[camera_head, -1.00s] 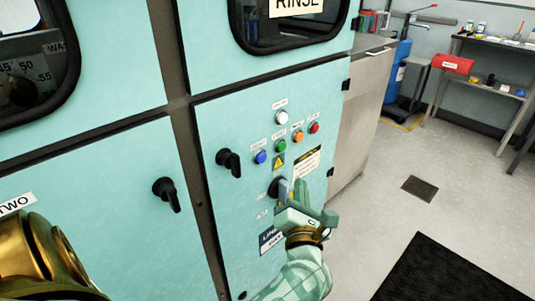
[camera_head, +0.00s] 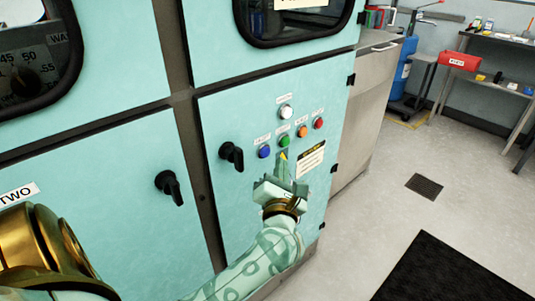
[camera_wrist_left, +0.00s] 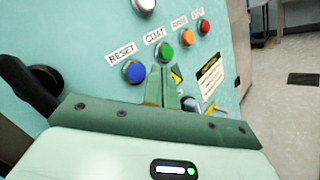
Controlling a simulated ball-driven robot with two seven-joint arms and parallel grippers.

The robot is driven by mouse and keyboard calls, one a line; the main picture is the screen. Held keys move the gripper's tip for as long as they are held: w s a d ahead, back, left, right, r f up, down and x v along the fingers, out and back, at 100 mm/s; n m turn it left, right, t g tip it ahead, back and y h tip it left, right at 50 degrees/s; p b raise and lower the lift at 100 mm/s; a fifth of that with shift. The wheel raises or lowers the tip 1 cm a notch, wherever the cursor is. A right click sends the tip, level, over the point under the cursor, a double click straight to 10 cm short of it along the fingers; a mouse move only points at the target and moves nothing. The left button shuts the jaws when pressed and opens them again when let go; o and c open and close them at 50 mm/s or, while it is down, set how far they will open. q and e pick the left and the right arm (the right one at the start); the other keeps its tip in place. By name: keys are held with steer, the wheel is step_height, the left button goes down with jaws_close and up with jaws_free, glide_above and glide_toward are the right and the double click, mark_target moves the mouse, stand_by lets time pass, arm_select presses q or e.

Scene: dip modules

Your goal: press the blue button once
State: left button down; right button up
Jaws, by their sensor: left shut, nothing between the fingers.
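The blue button (camera_head: 264,152) is a round push button at the left of a row on the teal cabinet panel. In the left wrist view the blue button (camera_wrist_left: 134,72) sits below a RESET label, left of my fingertips. My left gripper (camera_head: 284,163) is shut and empty. Its fingertips are just below the green button (camera_head: 285,141), to the right of and slightly lower than the blue button. In the left wrist view the closed fingers (camera_wrist_left: 161,72) point at the panel; whether they touch it I cannot tell. My right gripper is not in view.
An orange button (camera_head: 302,132), a red button (camera_head: 319,124) and a white button (camera_head: 286,112) are close by. A black rotary handle (camera_head: 231,155) sticks out left of the blue button. A yellow warning label and a notice (camera_head: 311,158) are near my fingers.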

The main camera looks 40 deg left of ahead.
mark_target(265, 152)
arm_select(q)
steer(key=shift+a, duration=0.95)
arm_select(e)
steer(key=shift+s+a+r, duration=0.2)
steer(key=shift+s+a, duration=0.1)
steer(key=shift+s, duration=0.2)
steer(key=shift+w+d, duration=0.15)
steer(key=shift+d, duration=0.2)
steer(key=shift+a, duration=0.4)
arm_select(q)
steer(key=shift+r, duration=0.1)
steer(key=shift+a+p, duration=0.4)
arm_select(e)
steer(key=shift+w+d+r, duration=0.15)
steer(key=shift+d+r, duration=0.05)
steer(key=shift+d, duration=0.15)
